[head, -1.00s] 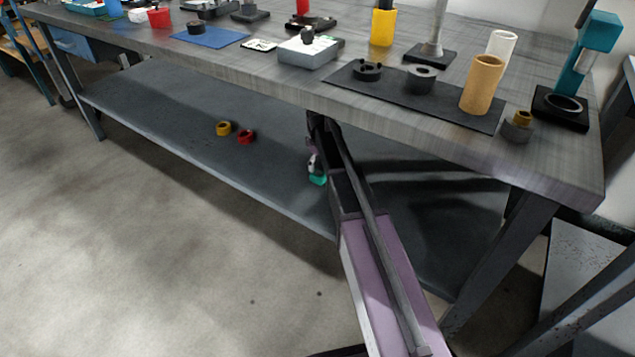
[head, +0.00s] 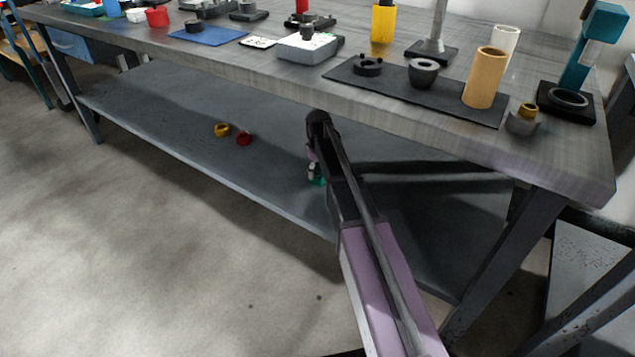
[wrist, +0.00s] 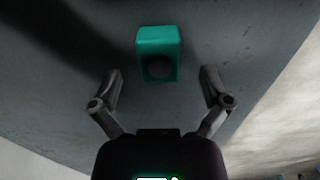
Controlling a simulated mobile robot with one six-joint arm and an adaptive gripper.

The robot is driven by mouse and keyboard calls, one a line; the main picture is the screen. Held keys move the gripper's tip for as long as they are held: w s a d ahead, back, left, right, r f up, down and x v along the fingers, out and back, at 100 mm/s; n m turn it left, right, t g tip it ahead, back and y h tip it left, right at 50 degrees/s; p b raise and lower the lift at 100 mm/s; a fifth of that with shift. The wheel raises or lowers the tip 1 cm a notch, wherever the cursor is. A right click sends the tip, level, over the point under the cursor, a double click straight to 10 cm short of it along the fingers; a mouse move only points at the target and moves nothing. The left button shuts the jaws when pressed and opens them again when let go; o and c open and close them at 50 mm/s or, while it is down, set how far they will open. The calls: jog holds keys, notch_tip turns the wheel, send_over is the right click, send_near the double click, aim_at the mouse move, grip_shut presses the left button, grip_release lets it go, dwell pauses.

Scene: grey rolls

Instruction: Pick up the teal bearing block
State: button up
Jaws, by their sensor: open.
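The teal bearing block (wrist: 158,40) sits on the grey lower shelf under the bench, with a dark round bore in its near face. In the wrist view it is centred just beyond my fingertips. My gripper (wrist: 160,82) is open and empty, one finger to each side and short of the block, which no finger appears to touch. In the head view only a small teal patch (head: 318,181) shows beside my arm; most of the block and my gripper are hidden there.
The lower shelf (head: 180,130) is mostly clear, with a yellow ring (head: 222,130) and a red ring (head: 244,138) to the left. The bench top (head: 330,85) overhangs it and carries many parts. In the wrist view, the shelf edge runs along the right.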

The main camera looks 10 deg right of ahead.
aim_at(318, 173)
jog(key=shift+f+b, duration=1.25)
jog(key=shift+f, duration=0.35)
grip_shut()
jog(key=shift+r, duration=0.25)
notch_tip(318, 173, up, 3)
jog(key=p, duration=0.3)
jog(key=s+a, duration=0.1)
jog(key=s, duration=0.4)
jog(key=s+a+r+p, duration=0.1)
jog(key=s+a, duration=0.1)
jog(key=s, duration=0.3)
jog(key=s+a+p, duration=0.1)
jog(key=s, duration=0.4)
jog(key=shift+s+a+r, duration=0.15)
jog(key=shift+a+r, duration=0.1)
jog(key=shift+r, duration=0.05)
